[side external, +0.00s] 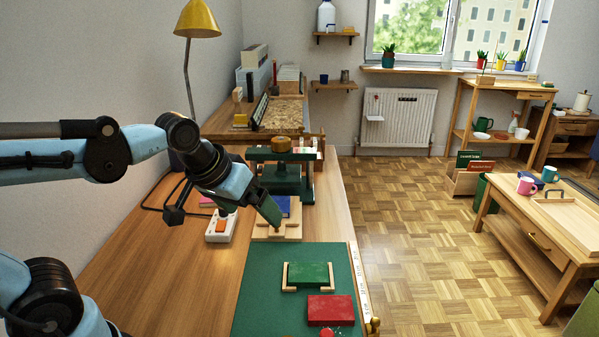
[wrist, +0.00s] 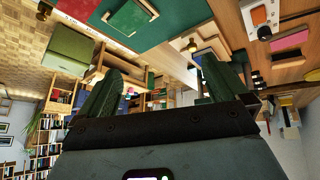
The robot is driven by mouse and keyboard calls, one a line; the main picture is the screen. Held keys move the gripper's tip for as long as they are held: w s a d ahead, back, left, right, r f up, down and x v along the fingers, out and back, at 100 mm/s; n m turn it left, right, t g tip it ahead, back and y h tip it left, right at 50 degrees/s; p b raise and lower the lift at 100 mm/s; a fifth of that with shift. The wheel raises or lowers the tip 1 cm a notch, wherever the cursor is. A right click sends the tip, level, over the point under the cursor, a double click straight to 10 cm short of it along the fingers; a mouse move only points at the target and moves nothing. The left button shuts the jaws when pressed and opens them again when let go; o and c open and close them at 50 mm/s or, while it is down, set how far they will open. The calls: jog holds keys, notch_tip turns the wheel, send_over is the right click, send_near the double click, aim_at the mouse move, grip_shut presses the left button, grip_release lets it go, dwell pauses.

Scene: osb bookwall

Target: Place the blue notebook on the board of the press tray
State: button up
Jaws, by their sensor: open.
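The blue notebook (side external: 284,205) lies flat at the far part of the pale wooden press tray (side external: 262,233), in front of the green press (side external: 283,180). My gripper (side external: 276,221) is above the near side of the tray, just in front of the notebook, and partly hides both. In the wrist view the gripper's two green fingers (wrist: 161,66) are spread apart with nothing between them. Whether the notebook rests fully on the tray's board is hard to tell.
A green mat (side external: 255,285) in front holds a green book in a wooden holder (side external: 308,273) and a red book (side external: 331,310). A white switch box (side external: 221,226) with an orange switch sits left of the tray. Bare bench (side external: 180,265) lies further left.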

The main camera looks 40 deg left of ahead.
jog(key=s+f+m, duration=0.1)
jog(key=s+d+f+m, duration=0.1)
jog(key=m, duration=0.1)
jog(key=shift+s+f+t, duration=0.35)
jog(key=shift+t, duration=0.05)
jog(key=shift+c, duration=0.2)
